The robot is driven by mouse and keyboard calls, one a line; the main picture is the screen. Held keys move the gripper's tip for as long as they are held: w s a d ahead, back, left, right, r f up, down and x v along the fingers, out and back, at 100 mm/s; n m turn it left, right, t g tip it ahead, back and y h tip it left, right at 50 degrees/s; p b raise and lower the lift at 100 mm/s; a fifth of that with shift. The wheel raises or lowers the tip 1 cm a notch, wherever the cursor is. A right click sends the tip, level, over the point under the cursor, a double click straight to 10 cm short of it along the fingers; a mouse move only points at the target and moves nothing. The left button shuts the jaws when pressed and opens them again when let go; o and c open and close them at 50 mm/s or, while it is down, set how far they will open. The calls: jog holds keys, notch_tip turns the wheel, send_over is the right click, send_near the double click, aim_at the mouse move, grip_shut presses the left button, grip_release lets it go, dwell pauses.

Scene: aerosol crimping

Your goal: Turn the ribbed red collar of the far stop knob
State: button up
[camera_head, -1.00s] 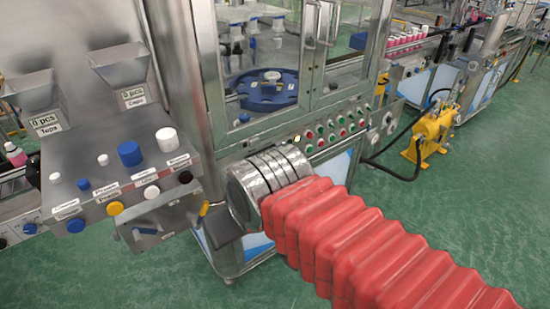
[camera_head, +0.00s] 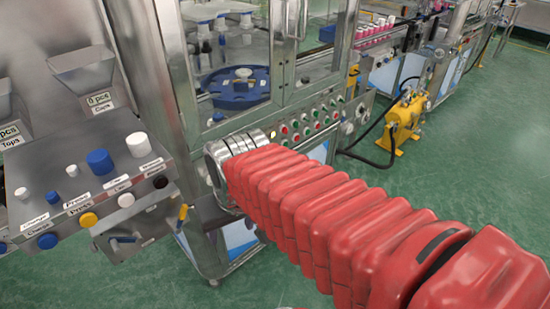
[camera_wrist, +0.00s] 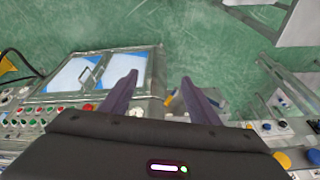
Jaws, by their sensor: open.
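A small yellow box with a reddish top (camera_head: 353,71) sits on the machine's right post in the head view. It may be the far stop knob, but its ribbed collar is too small to make out. Red and green buttons also line the sloped panel (camera_head: 305,128), and they show at the left of the wrist view (camera_wrist: 45,113). My gripper (camera_wrist: 160,76) is open and empty in the wrist view, its two dark fingers apart over the machine's lower front. In the head view my red-sleeved arm hides the gripper; only the steel wrist shows, in front of the panel's left end.
A control box (camera_head: 90,180) with white, blue and yellow buttons stands at the left, with two hoppers above it. A glazed cabinet (camera_head: 240,65) holds a blue turntable. A yellow pump unit (camera_head: 405,120) with black hoses stands at the right. Green floor is free at the right.

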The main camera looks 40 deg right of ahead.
jog(key=w+d+f+m+t+y, duration=0.2)
jog(key=w+d+f+m+y, duration=0.45)
jog(key=f, duration=0.45)
jog(key=w+d+f+m+t+y, duration=0.1)
jog(key=w+d+f+m+y, duration=0.2)
jog(key=w+d+f+m, duration=0.5)
jog(key=w+d+f+m+t+h, duration=0.1)
jog(key=d+f+m+t+h, duration=0.2)
jog(key=d, duration=0.5)
jog(key=w+d+f+m+t+h, duration=0.1)
jog(key=w+d+f+m+t, duration=0.15)
jog(key=d+f+t, duration=0.35)
jog(key=w+d+r+m+t+h, duration=0.1)
jog(key=d+h, duration=0.4)
jog(key=d, duration=0.6)
notch_tip(320, 180, up, 2)
jog(key=shift+w+d+m+t, duration=0.3)
jog(key=shift+m+t, duration=0.2)
jog(key=shift+t, duration=0.3)
jog(key=w, duration=1.3)
jog(key=shift+w+a, duration=0.2)
jog(key=shift+w, duration=0.2)
